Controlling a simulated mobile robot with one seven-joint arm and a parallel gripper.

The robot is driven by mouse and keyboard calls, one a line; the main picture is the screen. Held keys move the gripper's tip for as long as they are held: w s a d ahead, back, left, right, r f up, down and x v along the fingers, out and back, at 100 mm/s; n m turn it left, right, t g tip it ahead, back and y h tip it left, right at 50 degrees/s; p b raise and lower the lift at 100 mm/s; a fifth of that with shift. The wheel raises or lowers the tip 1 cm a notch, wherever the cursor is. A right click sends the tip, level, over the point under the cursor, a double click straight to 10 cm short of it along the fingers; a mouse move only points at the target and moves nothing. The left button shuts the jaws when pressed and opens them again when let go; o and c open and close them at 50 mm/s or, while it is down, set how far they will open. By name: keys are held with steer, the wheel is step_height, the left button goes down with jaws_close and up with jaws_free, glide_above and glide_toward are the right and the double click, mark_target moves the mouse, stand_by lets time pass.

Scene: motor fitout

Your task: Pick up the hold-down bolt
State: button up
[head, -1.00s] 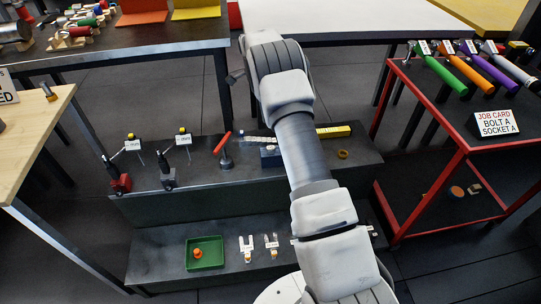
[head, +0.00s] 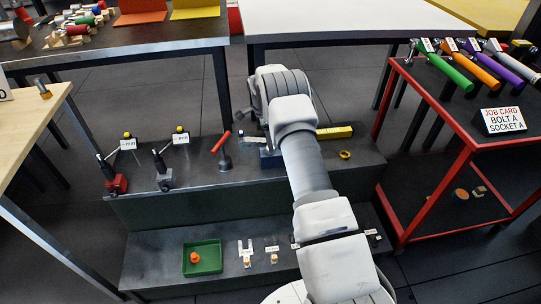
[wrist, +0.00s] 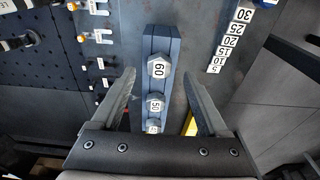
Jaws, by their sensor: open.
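Several hex-head bolts stand in a row in a blue rack (wrist: 163,38) in the wrist view. Their heads carry numbers: the bolt marked 60 (wrist: 159,66), the bolt marked 50 (wrist: 155,105), and a nearer one (wrist: 153,127) partly cut off by my gripper body. I cannot tell from the frames which one is the hold-down bolt. My gripper (wrist: 158,76) is open, one finger on each side of the rack, with nothing held. In the head view the rack (head: 270,160) is partly hidden behind my arm, and the fingers are hidden.
A number strip (wrist: 229,42) lies right of the rack. Two clamp-like stands (head: 116,182) and a yellow bar (head: 335,132) share the upper shelf. A green tray (head: 203,270) sits below. A red cart (head: 440,105) holds coloured-handled tools and a job card (head: 502,120).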

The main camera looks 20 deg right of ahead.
step_height(320, 180, down, 3)
steer(key=shift+s+d+f+b, duration=0.1)
steer(key=shift+d+b, duration=0.05)
steer(key=shift+b, duration=0.15)
jaws_close()
